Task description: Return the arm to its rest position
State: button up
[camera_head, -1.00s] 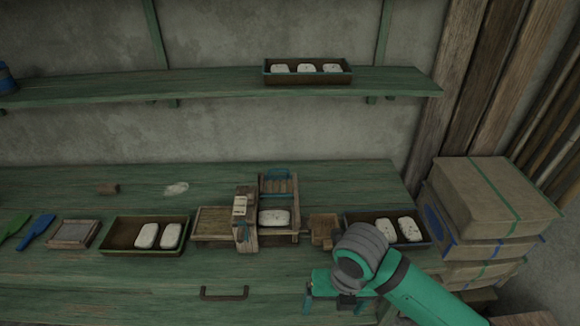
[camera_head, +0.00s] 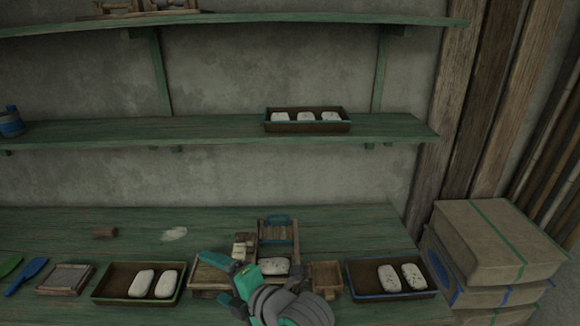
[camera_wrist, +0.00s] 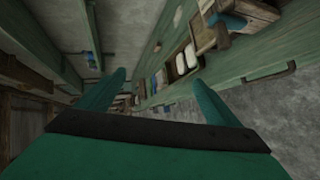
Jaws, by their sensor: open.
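My gripper (camera_head: 228,282) is open and empty, in front of the middle of the green workbench (camera_head: 345,222) in the head view. My grey wrist covers part of a wooden frame device with a blue handle (camera_head: 279,219). A speckled white bar (camera_head: 273,266) lies in this device, partly behind my gripper. In the wrist view the two green fingers (camera_wrist: 160,82) stand wide apart with nothing between them. The bench and shelves appear strongly tilted there.
A tray with two white bars (camera_head: 116,282) stands to the left, another with two speckled bars (camera_head: 362,282) to the right. A shelf tray (camera_head: 307,127) holds three bars. Stacked boxes (camera_head: 480,245) stand at the right. Blue and green paddles (camera_head: 27,277) lie at far left.

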notch_tip(320, 180, up, 3)
jog(key=w+a+m+t+y, duration=0.1)
jog(key=a+m+t, duration=0.15)
jog(key=m, duration=0.25)
jog(key=s+d+f+m+t+h, duration=0.3)
jog(key=s+d+f+m+h, duration=0.25)
jog(key=f+m, duration=0.45)
jog(key=s+d+f+m+t+h, duration=0.45)
jog(key=s+f+m, duration=0.25)
jog(key=m, duration=0.5)
jog(key=s+d+f+g, duration=0.1)
jog(key=s+d+f, duration=0.1)
jog(key=s, duration=0.5)
jog(key=s+d+f+g+h, duration=0.1)
jog(key=s+d+f, duration=0.1)
jog(key=s, duration=0.6)
jog(key=s+d+f+m+g, duration=0.1)
jog(key=s+d+f, duration=0.1)
jog(key=s+d, duration=0.2)
jog(key=s, duration=0.3)
jog(key=shift+s+d+h, duration=0.25)
jog(key=shift+s+h, duration=0.15)
